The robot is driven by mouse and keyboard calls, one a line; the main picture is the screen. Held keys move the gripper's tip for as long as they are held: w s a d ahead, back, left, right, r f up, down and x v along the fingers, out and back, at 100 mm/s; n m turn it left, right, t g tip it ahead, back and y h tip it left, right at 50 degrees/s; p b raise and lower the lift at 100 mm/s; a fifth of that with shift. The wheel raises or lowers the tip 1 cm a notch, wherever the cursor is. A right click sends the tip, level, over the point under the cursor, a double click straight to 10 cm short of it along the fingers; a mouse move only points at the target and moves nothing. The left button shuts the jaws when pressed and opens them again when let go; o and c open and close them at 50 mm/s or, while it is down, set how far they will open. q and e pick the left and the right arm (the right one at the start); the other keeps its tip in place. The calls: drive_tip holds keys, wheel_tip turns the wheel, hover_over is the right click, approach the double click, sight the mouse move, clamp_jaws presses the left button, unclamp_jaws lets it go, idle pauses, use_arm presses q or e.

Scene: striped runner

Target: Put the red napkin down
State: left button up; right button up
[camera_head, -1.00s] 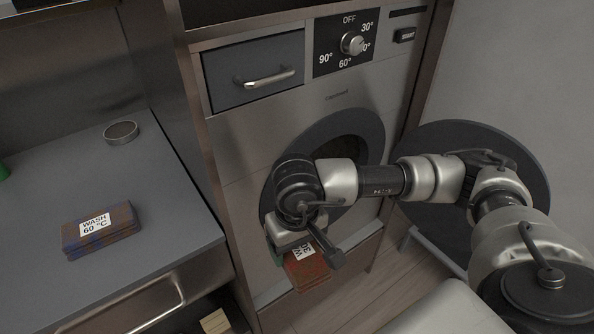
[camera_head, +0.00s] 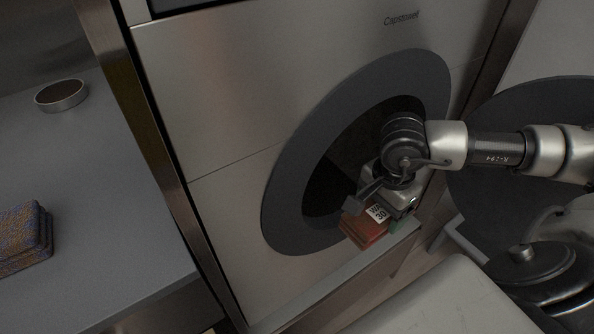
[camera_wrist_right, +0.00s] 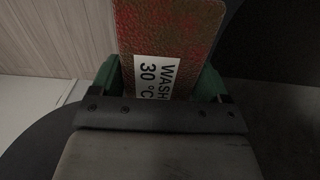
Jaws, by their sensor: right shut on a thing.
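The red napkin (camera_head: 362,228) is a folded red cloth with a white label. In the right wrist view the red napkin (camera_wrist_right: 168,35) stretches out from between the jaws, and its label reads "WASH 30 °C". My right gripper (camera_head: 380,210) is shut on it and holds it in front of the lower part of the washing machine's round opening (camera_head: 345,170). In the right wrist view the green fingertips of my right gripper (camera_wrist_right: 160,82) sit on both sides of the napkin. My left gripper is not in view.
The machine's dark round door (camera_head: 540,150) stands open at the right, behind my arm. A grey counter (camera_head: 110,190) at the left bears a blue-and-brown folded cloth (camera_head: 22,238) and a round dish (camera_head: 61,96). A pale surface (camera_head: 450,305) lies at the bottom.

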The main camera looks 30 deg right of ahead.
drive_tip(key=shift+w, duration=0.3)
drive_tip(key=w, duration=0.6)
drive_tip(key=w+a+f, duration=0.1)
drive_tip(key=w, duration=0.5)
drive_tip(key=w+f, duration=0.1)
drive_tip(key=w, duration=0.6)
drive_tip(key=shift+a, duration=0.25)
drive_tip(key=shift+s+f, duration=0.1)
drive_tip(key=shift+f, duration=0.8)
drive_tip(key=f, duration=0.3)
drive_tip(key=shift+w+f, duration=0.15)
drive_tip(key=shift+w, duration=0.05)
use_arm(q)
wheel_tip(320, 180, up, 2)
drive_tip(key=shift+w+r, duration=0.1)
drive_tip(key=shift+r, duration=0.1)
